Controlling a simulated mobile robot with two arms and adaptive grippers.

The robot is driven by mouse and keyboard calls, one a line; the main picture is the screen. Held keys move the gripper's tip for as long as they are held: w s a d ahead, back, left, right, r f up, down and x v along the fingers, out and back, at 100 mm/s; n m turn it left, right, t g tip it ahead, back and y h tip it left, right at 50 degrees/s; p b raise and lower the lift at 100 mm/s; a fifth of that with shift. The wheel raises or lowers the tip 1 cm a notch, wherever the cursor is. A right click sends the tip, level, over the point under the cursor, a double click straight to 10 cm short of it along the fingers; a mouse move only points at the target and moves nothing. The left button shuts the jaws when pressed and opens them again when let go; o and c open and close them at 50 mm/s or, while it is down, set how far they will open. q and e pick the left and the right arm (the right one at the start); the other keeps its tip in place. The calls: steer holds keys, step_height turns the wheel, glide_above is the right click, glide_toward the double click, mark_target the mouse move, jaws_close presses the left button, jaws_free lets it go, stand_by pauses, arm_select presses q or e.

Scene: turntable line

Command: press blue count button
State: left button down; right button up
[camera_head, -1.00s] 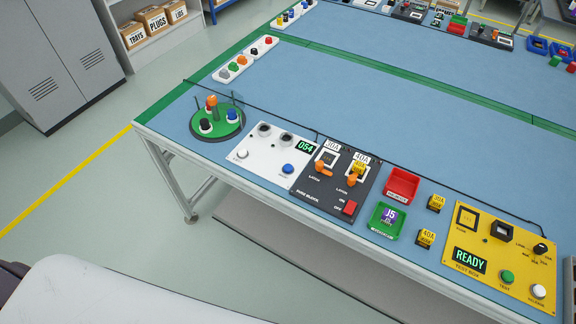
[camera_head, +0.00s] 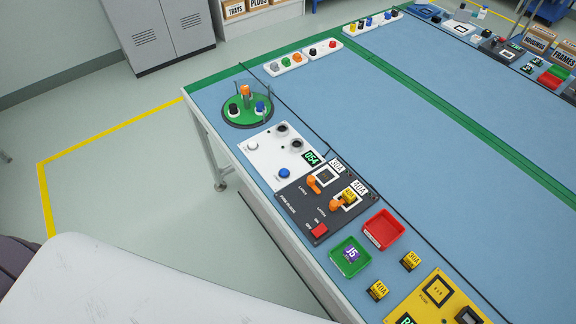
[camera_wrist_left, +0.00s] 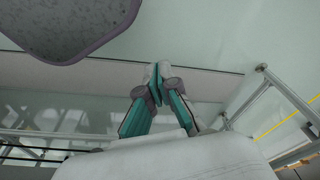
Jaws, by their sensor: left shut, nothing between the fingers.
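The blue count button (camera_head: 284,173) is a round blue cap at the front corner of a white panel (camera_head: 262,158) on the blue table. The panel also has a white button (camera_head: 253,146), two dark round sockets and a green-lit display (camera_head: 311,158) reading 054. My left gripper (camera_wrist_left: 157,84) shows only in the left wrist view. Its teal-sided fingers are shut with nothing between them, over the floor and away from the panel. My right gripper is in neither view.
A green turntable (camera_head: 247,111) with coloured pegs stands left of the panel. A dark fuse block (camera_head: 317,230) with orange latches adjoins it on the right. Red (camera_head: 384,229) and green (camera_head: 350,257) trays lie nearer. Grey lockers (camera_head: 160,30) stand behind.

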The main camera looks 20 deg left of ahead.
arm_select(q)
steer(key=w+d+r+m+t+h+p, duration=0.1)
steer(key=w+r+p, duration=0.35)
steer(key=r, duration=1.15)
steer(key=w+d+r+m+t+p, duration=0.1)
steer(key=w+r+p, duration=0.35)
steer(key=r, duration=1.15)
steer(key=w+r+m+t+h, duration=0.1)
steer(key=w+m, duration=0.4)
steer(key=w, duration=0.9)
steer(key=w+d+r+m+t+h, duration=0.1)
steer(key=w+m, duration=0.5)
steer(key=w, duration=0.8)
steer(key=shift+w+d+r+t+h, duration=0.25)
steer(key=shift+r+t+h, duration=0.3)
steer(key=shift+t+h, duration=0.4)
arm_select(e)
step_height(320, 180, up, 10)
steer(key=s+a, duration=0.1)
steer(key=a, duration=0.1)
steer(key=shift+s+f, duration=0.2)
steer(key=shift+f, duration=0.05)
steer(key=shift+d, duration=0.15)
